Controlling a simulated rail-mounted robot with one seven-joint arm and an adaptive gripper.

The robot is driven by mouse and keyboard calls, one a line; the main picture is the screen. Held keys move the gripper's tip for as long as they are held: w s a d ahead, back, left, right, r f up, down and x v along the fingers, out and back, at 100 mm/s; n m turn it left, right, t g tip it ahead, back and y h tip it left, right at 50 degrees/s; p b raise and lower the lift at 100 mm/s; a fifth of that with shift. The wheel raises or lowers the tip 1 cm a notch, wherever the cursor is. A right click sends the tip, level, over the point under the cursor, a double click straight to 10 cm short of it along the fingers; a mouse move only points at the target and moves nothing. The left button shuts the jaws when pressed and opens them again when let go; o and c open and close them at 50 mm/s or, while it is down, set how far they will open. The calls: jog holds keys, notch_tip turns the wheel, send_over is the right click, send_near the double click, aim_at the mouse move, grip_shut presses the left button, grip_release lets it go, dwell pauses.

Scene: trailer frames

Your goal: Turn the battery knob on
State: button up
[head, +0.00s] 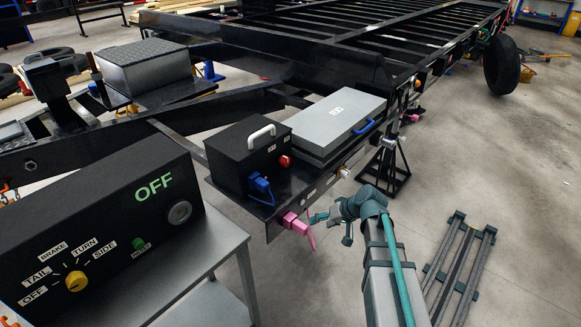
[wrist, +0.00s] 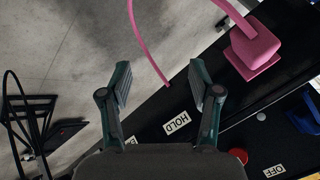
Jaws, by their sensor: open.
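The battery box (head: 236,166) is a black box with a white handle, on the trailer's front frame. A red round knob (head: 285,161) sits on its face beside small white labels. The red knob also shows in the wrist view (wrist: 238,155), low right, partly hidden by my gripper's body. A white OFF label (wrist: 275,171) lies near it, upside down. My gripper (wrist: 160,82) is open and empty, its fingers apart over the dark frame edge and the floor. In the head view my gripper (head: 319,217) is below and right of the box, apart from the knob.
A pink connector (wrist: 248,48) with a curved pink cable (wrist: 145,45) is close to my right finger. A HOLD label (wrist: 176,122) is on the black frame. A blue plug (head: 260,186) sits on the box front. A grey case (head: 335,120) stands right; a control panel (head: 100,220) reads OFF.

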aim_at(288, 161)
jog(key=w+a+r+n+t+y, duration=0.2)
jog(key=w+r, duration=0.2)
jog(key=r, duration=0.5)
jog(key=w+a+r+n+t+y, duration=0.1)
jog(key=w+r+n+y, duration=0.2)
jog(key=r, duration=0.6)
jog(key=shift+n, duration=0.4)
jog(key=x, duration=0.7)
jog(key=r+x, duration=0.1)
jog(key=x, duration=0.3)
jog(key=shift+w+a, duration=0.25)
jog(key=shift+w, duration=0.2)
jog(key=c, duration=1.1)
